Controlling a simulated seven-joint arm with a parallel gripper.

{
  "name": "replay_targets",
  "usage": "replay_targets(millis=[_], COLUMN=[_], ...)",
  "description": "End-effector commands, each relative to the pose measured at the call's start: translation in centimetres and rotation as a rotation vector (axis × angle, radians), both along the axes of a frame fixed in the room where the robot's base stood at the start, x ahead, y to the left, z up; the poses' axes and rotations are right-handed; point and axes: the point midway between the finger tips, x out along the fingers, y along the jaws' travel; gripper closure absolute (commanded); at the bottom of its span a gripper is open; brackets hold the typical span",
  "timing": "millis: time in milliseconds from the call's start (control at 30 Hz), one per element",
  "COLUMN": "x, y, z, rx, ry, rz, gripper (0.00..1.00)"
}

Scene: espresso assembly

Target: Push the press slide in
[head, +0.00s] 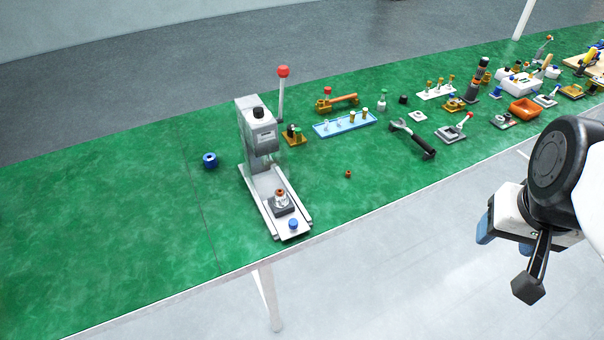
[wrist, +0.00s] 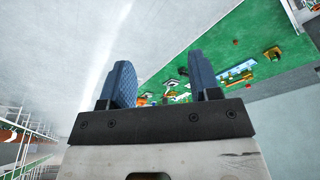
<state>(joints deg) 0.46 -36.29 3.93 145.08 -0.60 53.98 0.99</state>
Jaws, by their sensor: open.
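The press (head: 256,130) stands on the green table, a grey column with a black knob on top and a red-balled lever (head: 282,72) standing up at its right. Its press slide (head: 283,209) sticks out from the base toward the near table edge, with a blue knob (head: 293,224) at its front end. A small metal part with an orange-brown top (head: 281,195) sits on the slide, in front of the column. My gripper (head: 484,229) is far to the right of the press, off the table's near edge. In the wrist view its two blue fingers (wrist: 163,82) are apart with nothing between them.
A small orange-brown part (head: 348,173), a wrench-like tool (head: 413,138) and a light blue tray (head: 344,124) lie to the right. Several fixtures crowd the far right. The table's front left is clear.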

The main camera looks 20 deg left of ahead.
Motion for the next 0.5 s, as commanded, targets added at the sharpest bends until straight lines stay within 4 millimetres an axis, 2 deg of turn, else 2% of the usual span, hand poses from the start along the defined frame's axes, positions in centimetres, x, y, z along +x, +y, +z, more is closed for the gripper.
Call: replay_targets(millis=[233, 500], x=[0.0, 1.0], y=[0.0, -0.2], z=[0.0, -0.3], rx=[0.0, -0.034], ry=[0.0, -0.016], rz=[0.0, 0.027], gripper=[0.45, 0.86])
